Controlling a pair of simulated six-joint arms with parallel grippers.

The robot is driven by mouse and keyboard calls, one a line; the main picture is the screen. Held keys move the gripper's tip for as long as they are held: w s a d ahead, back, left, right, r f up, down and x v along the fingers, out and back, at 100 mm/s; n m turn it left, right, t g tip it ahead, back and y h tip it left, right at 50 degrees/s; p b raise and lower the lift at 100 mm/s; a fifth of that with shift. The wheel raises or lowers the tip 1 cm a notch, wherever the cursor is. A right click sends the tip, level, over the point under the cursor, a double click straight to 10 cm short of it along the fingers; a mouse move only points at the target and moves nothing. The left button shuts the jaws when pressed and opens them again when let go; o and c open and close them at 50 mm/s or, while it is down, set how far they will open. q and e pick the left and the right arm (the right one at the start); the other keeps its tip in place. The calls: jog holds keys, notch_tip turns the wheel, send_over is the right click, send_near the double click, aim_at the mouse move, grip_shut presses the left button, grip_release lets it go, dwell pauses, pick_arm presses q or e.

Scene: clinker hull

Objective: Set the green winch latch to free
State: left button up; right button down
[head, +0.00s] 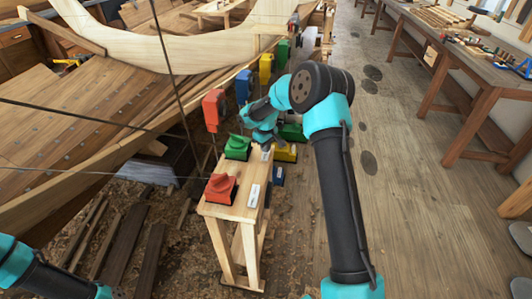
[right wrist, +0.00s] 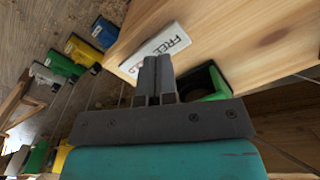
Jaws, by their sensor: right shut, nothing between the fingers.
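The green winch latch (head: 238,147) sits on top of the narrow wooden stand, behind the red one. In the right wrist view part of its green body (right wrist: 222,86) shows behind my gripper, beside a dark round shape. A white label plate (right wrist: 160,48) lies beside it, reading "FREE" and a partly covered second word. My right gripper (head: 262,139) is at the latch's right side in the head view. Its fingers (right wrist: 154,75) are together and empty, in front of the label. Which way the latch is set, I cannot tell. My left gripper is outside the frames.
A red latch (head: 221,188) with its own white label (head: 253,196) stands at the near end of the wooden stand (head: 238,212). Yellow and blue units lie beyond it. Hanging red (head: 213,108) and blue blocks and taut lines are close by.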

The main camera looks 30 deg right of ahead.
aim_at(265, 155)
jog(key=shift+r, duration=2.45)
